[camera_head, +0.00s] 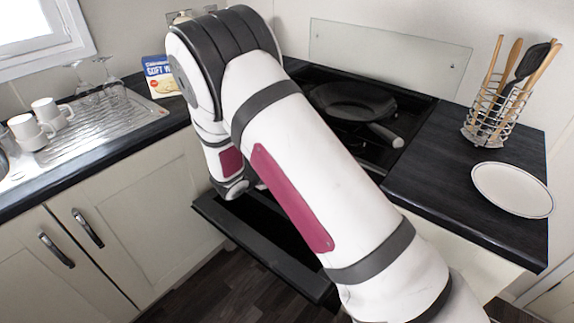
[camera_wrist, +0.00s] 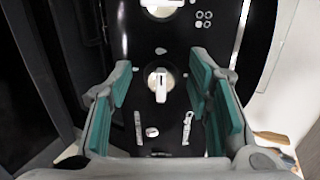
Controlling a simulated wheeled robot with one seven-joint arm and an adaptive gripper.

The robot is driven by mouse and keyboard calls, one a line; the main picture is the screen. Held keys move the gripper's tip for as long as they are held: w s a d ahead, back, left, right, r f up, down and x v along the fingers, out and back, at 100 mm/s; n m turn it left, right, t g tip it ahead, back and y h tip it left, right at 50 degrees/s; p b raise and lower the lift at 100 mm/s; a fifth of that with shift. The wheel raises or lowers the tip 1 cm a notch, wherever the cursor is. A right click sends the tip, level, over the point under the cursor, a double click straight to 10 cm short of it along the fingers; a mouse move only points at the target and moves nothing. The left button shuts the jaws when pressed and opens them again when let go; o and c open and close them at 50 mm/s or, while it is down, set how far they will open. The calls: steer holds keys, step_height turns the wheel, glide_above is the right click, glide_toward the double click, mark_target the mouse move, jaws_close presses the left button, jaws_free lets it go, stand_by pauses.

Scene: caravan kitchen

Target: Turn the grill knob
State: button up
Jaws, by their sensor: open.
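In the wrist view, a white knob (camera_wrist: 160,84) with a dark line on its grip sits on the black control panel (camera_wrist: 143,53). It lies between the two teal-padded fingers of my gripper (camera_wrist: 160,76), which are spread open with a clear gap on each side of it. Whether the fingertips reach as far as the knob's depth is hard to tell. Another white knob (camera_wrist: 161,7) shows at the top edge of the wrist view. No readable label shows which knob is the grill's. In the head view my arm hides the knobs and my gripper.
A dark open door (camera_head: 265,250) sticks out below the cooker. A black frying pan (camera_head: 352,103) stands on the hob. A white plate (camera_head: 512,189) and a wire utensil holder (camera_head: 494,120) stand on the right worktop. Mugs and glasses are on the draining board (camera_head: 95,122) at left.

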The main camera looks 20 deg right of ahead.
steer(key=v, duration=1.1)
steer(key=shift+a, duration=0.15)
steer(key=shift+s, duration=0.1)
steer(key=shift+r, duration=0.15)
steer(key=s+d+r+m+g+y+p, duration=0.25)
steer(key=s+d+r+m+g, duration=0.35)
steer(key=s+d+r+m, duration=0.9)
steer(key=s+a+r+m+y, duration=0.1)
steer(key=s+r+m+y, duration=0.1)
steer(key=s+m, duration=0.5)
steer(key=s+a+r+m+t+y+p, duration=0.1)
steer(key=s+m, duration=0.5)
steer(key=m, duration=0.6)
steer(key=s+a+r+m+t+y+p, duration=0.1)
steer(key=s+a+r+m+y, duration=0.2)
steer(key=s+r+m, duration=0.4)
steer(key=m+y, duration=0.1)
steer(key=m, duration=0.1)
steer(key=shift+s+m+y, duration=0.3)
steer(key=shift+s+y, duration=0.05)
